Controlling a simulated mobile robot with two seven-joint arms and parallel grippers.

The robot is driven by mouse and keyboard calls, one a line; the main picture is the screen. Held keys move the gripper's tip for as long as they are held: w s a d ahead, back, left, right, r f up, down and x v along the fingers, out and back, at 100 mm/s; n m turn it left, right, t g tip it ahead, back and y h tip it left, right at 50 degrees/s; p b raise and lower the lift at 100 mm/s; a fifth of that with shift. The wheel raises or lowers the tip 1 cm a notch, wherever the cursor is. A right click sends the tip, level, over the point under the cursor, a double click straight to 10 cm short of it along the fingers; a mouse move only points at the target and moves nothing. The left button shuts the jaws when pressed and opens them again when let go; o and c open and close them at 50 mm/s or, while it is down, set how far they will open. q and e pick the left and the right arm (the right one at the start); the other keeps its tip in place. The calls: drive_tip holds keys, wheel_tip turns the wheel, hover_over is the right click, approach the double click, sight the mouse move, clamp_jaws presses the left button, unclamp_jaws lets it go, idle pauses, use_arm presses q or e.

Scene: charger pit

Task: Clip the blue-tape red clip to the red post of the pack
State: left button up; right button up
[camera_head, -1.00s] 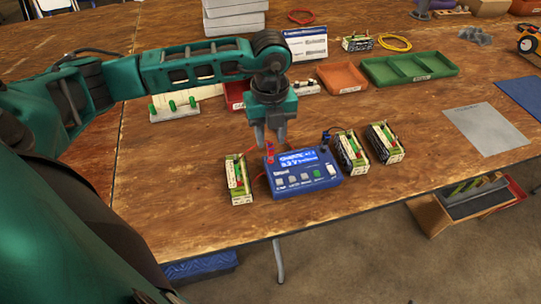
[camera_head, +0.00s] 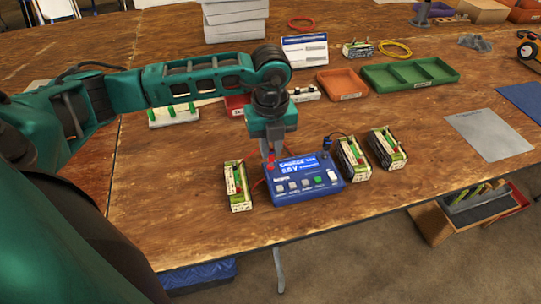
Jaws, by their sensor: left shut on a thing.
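My left gripper (camera_head: 271,148) points down at the back left corner of the blue charger (camera_head: 305,184). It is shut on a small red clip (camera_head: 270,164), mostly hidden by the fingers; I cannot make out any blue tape. A red lead shows beside the charger's left side. One battery pack (camera_head: 238,188) stands left of the charger, apart from the gripper. Two more packs, a middle one (camera_head: 354,160) and a right one (camera_head: 387,148), stand to the right. Small red and green parts show on the packs; which is the red post is too small to tell. My right gripper is not in view.
A black lead (camera_head: 337,135) runs behind the charger near the middle pack. An orange tray (camera_head: 342,82), a green tray (camera_head: 410,72) and a white board with green pegs (camera_head: 173,112) lie farther back. The wooden table (camera_head: 180,215) is clear at front left.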

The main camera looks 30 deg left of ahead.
sight(271, 150)
use_arm(q)
drive_tip(key=shift+r, duration=0.1)
drive_tip(key=shift+r+p, duration=1.35)
drive_tip(key=shift+r, duration=0.35)
